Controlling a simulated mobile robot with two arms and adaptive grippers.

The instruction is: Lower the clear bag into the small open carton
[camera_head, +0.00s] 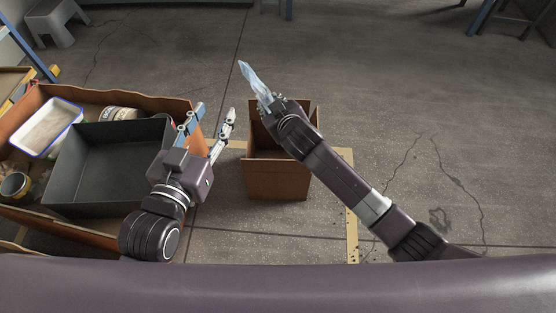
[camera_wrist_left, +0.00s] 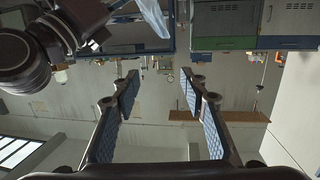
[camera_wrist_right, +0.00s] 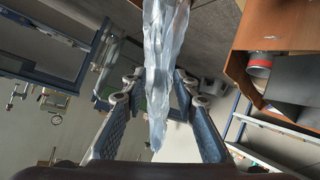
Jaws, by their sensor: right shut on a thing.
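The clear bag (camera_head: 254,82) is a crumpled, pale blue see-through bag. My right gripper (camera_head: 270,101) is shut on it, above the far left part of the small carton. In the right wrist view the bag (camera_wrist_right: 160,60) runs between the fingers of the right gripper (camera_wrist_right: 152,105). The small open carton (camera_head: 278,180) is brown cardboard and stands on the floor; my right arm hides part of its opening. My left gripper (camera_head: 213,120) is open and empty, left of the carton, and its spread fingers (camera_wrist_left: 158,95) show in the left wrist view.
A large cardboard box (camera_head: 180,105) at left holds a dark grey bin (camera_head: 100,185), a white tray (camera_head: 48,128) and several cans. Tan tape (camera_head: 351,220) marks the floor by the carton. The floor at right is clear. A grey stool (camera_head: 52,22) stands far left.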

